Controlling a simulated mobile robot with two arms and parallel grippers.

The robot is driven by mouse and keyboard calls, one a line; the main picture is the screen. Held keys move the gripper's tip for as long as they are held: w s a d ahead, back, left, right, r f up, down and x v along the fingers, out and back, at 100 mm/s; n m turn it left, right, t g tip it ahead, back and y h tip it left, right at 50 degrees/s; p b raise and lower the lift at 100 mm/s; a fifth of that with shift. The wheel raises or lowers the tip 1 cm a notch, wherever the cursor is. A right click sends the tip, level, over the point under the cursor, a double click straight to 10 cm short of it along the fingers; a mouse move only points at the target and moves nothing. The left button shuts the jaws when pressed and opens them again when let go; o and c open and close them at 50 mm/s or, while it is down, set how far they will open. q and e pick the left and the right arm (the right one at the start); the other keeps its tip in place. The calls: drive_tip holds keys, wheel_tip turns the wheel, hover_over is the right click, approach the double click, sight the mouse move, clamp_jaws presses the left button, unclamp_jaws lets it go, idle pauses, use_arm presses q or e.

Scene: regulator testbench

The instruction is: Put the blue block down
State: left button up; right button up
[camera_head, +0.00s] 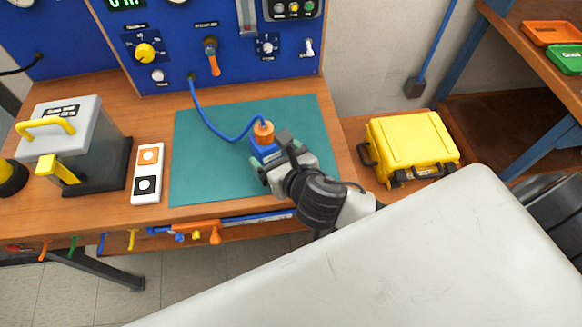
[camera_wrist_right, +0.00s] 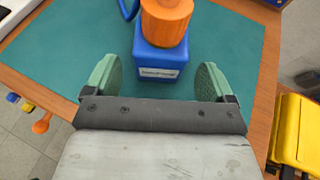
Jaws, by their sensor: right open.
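The blue block (camera_wrist_right: 160,62) with an orange cylinder (camera_wrist_right: 166,20) on top stands upright on the teal mat (camera_wrist_right: 70,45). In the head view the block (camera_head: 262,148) is on the right part of the mat (camera_head: 195,180), with a blue cable running from its top to the panel. My right gripper (camera_wrist_right: 158,80) is open, its two green fingers apart in front of the block, with nothing held. In the head view the right gripper (camera_head: 268,160) is close to the block and partly hides it. My left gripper is not in view.
A grey box with yellow handles (camera_head: 75,140) and a white two-button plate (camera_head: 148,173) stand left of the mat. The blue panel (camera_head: 180,75) is behind. A yellow case (camera_head: 410,145) lies to the right. The mat's left half is clear.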

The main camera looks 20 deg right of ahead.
drive_tip(key=v, duration=0.8)
drive_tip(key=shift+s+r, duration=0.1)
drive_tip(key=shift+s, duration=0.15)
